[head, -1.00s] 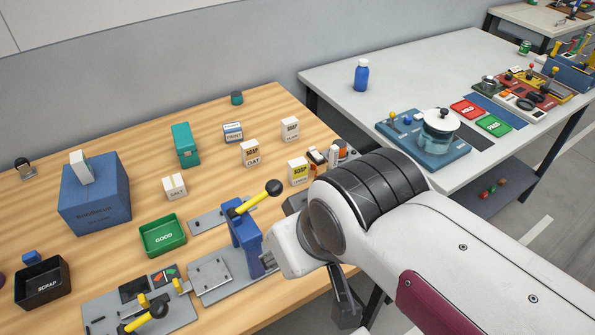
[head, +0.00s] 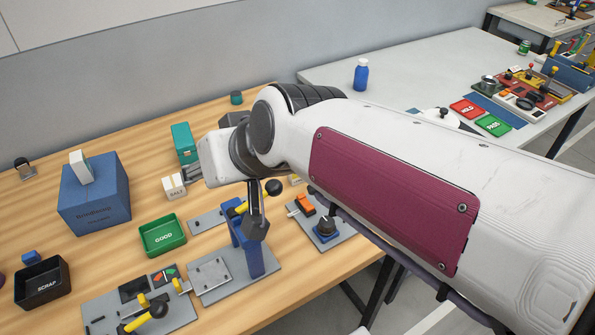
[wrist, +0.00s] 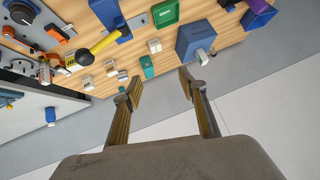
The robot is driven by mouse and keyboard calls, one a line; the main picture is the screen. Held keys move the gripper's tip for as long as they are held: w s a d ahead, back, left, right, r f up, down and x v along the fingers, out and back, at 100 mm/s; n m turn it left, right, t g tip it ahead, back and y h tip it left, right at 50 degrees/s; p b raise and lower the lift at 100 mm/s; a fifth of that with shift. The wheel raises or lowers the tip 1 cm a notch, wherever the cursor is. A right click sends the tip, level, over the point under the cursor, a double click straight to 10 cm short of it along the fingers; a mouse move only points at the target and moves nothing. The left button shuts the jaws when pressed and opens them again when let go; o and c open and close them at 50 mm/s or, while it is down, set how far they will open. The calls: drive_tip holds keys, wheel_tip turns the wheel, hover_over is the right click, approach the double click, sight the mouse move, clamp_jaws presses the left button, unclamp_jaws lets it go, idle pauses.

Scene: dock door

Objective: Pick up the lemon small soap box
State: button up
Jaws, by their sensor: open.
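In the head view now, my arm covers most of the soap boxes. A small cream piece just under my arm may be the lower part of the lemon soap box (head: 296,180); the rest is hidden.
A clamp (head: 245,245) with a yellow handle stands before my arm. The salt box (head: 174,186), teal box (head: 184,143), blue box (head: 93,195), green GOOD tray (head: 163,236) and black SCRAP bin (head: 42,283) stand to the left. A knob panel (head: 325,232) sits at the table's edge.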

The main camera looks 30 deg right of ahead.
drive_tip(key=w+r+m+t, duration=0.2)
drive_tip(key=w+r, duration=0.2)
drive_tip(key=w, duration=0.7)
drive_tip(key=w+d+m+t+h, duration=0.1)
drive_tip(key=w+d+m+h, duration=0.3)
drive_tip(key=w, duration=0.5)
drive_tip(key=w+d+m+t+h, duration=0.25)
drive_tip(key=w+d, duration=0.25)
drive_tip(key=w, duration=0.4)
drive_tip(key=d+f+m+g+h, duration=0.65)
drive_tip(key=d+f, duration=0.35)
drive_tip(key=f, duration=0.3)
drive_tip(key=s+f+m+g+h, duration=0.1)
drive_tip(key=s+f+g, duration=0.3)
drive_tip(key=f, duration=0.3)
drive_tip(key=s+d+f+m+g+h, duration=0.1)
drive_tip(key=s+f+m+g, duration=0.1)
drive_tip(key=s+f+g, duration=0.3)
drive_tip(key=shift+s+f+h, duration=0.35)
drive_tip(key=shift+f+h, duration=0.05)
drive_tip(key=shift+f, duration=0.55)
drive_tip(key=shift+d, duration=0.1)
